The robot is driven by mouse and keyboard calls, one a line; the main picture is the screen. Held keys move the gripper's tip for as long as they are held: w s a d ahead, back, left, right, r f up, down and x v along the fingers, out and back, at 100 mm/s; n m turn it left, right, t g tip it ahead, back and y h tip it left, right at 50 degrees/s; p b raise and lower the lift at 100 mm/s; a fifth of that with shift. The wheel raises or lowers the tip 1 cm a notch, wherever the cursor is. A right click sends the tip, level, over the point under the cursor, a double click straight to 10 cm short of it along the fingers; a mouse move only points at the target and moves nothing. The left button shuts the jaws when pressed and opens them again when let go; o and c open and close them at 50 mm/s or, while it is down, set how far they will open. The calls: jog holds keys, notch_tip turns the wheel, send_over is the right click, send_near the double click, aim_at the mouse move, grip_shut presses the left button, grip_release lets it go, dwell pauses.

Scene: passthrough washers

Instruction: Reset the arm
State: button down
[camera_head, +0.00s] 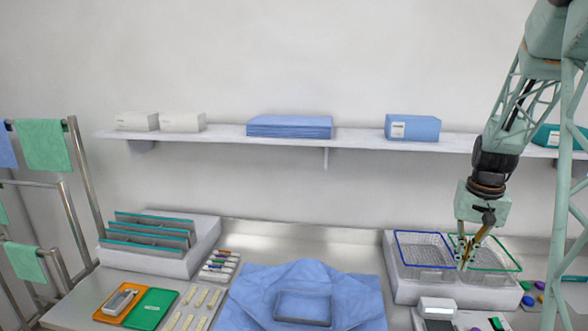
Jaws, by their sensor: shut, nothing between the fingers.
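My arm comes down from the upper right. My gripper (462,267) points down in front of the two wire baskets at the right of the counter. Its fingers are together and hold nothing. The blue-rimmed basket (422,236) is just left of it and the green-rimmed basket (497,256) is behind it and to the right. The gripper overlaps the edges of both baskets in this view. I cannot tell whether it touches either one.
A blue cloth (252,291) with a metal tray (303,308) lies at centre front. Orange (108,312) and green (150,309) trays lie at left. A wall shelf (360,137) with boxes runs behind my arm. A device (437,308) stands in front of the baskets.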

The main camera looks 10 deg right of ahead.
jog(key=s+a+r+n+t+b, duration=0.1)
jog(key=s+a+r+b, duration=0.2)
jog(key=a, duration=0.6)
jog(key=s+a+r+n+b, duration=0.15)
jog(key=s+a+r, duration=0.3)
jog(key=a, duration=0.45)
jog(key=s+a+r+n+t+b, duration=0.1)
jog(key=s+a+r, duration=0.2)
jog(key=a+r, duration=0.35)
jog(key=s+a+f+n+b, duration=0.2)
jog(key=s+a, duration=0.6)
jog(key=s, duration=0.2)
jog(key=s+a+f+n+t+b, duration=0.1)
jog(key=s+a+n+b, duration=0.1)
jog(key=s+a, duration=0.6)
jog(key=shift+s+a+f+y+b, duration=0.35)
jog(key=shift+s+b, duration=0.45)
jog(key=shift+s, duration=0.55)
jog(key=shift+f, duration=0.1)
notch_tip(320, 180, up, 6)
jog(key=p, duration=0.6)
jog(key=shift+r, duration=0.25)
jog(key=shift+f, duration=0.2)
